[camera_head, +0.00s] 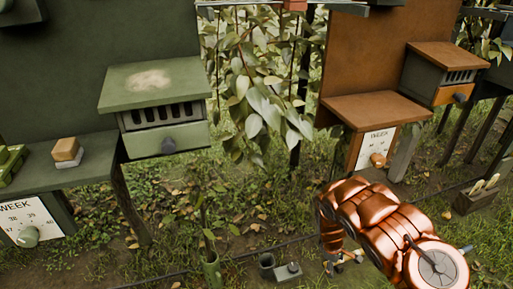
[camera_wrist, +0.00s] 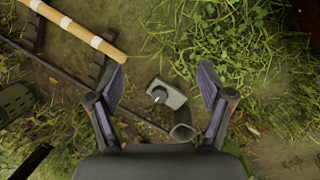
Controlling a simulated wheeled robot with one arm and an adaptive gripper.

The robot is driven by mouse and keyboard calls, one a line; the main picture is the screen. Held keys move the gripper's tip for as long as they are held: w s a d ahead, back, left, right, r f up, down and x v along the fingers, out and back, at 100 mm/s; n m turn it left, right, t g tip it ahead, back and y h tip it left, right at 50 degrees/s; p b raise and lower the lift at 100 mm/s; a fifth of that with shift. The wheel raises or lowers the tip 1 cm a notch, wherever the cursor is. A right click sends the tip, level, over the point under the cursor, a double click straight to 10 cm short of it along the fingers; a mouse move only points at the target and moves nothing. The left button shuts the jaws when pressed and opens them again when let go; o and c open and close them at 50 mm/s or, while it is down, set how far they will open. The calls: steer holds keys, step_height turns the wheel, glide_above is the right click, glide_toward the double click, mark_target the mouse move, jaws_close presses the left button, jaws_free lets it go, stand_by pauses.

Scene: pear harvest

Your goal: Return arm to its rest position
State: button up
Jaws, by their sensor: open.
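My copper-coloured arm (camera_head: 375,225) reaches in from the lower right of the head view and is bent downward. In the wrist view my gripper (camera_wrist: 162,72) is open, with its two dark, purple-lined fingers spread apart and nothing between them. It points down at the ground. Below it on the ground, between the fingers in the picture, lie a small grey box with a knob (camera_wrist: 168,93) and a dark open cup (camera_wrist: 183,130). In the head view the gripper is mostly hidden by the arm.
The box (camera_head: 288,272) and cup (camera_head: 266,264) stand left of my arm in the head view. A green cabinet (camera_head: 165,140) stands at left, an orange-brown cabinet (camera_head: 375,108) behind my arm. A striped pole (camera_wrist: 80,32) lies upper left in the wrist view. Grass lies between the cabinets.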

steer(key=s+d+r+m+h+p, duration=0.15)
steer(key=d+r, duration=0.25)
steer(key=r, duration=0.6)
steer(key=d+r+m+p, duration=0.2)
steer(key=d+r+p, duration=0.15)
steer(key=r, duration=0.65)
steer(key=s+a+r+m+g+p, duration=0.1)
steer(key=s+r+m+p, duration=0.3)
steer(key=r, duration=1)
steer(key=s+a+r+m+p, duration=0.2)
steer(key=s+r+p, duration=0.3)
steer(key=r, duration=0.9)
steer(key=s+a+r+y+p, duration=0.1)
steer(key=s+a+r+p, duration=0.2)
steer(key=s+a+r, duration=0.2)
steer(key=s+a+r+y+p, duration=0.2)
steer(key=s+a+r, duration=0.4)
steer(key=s, duration=0.5)
steer(key=s+a+r+y+p, duration=0.1)
steer(key=s+a+r+p, duration=0.4)
steer(key=s+r, duration=0.3)
steer(key=shift+s+a+r+m, duration=0.2)
steer(key=shift+s+r+m, duration=0.25)
steer(key=shift+s, duration=0.15)
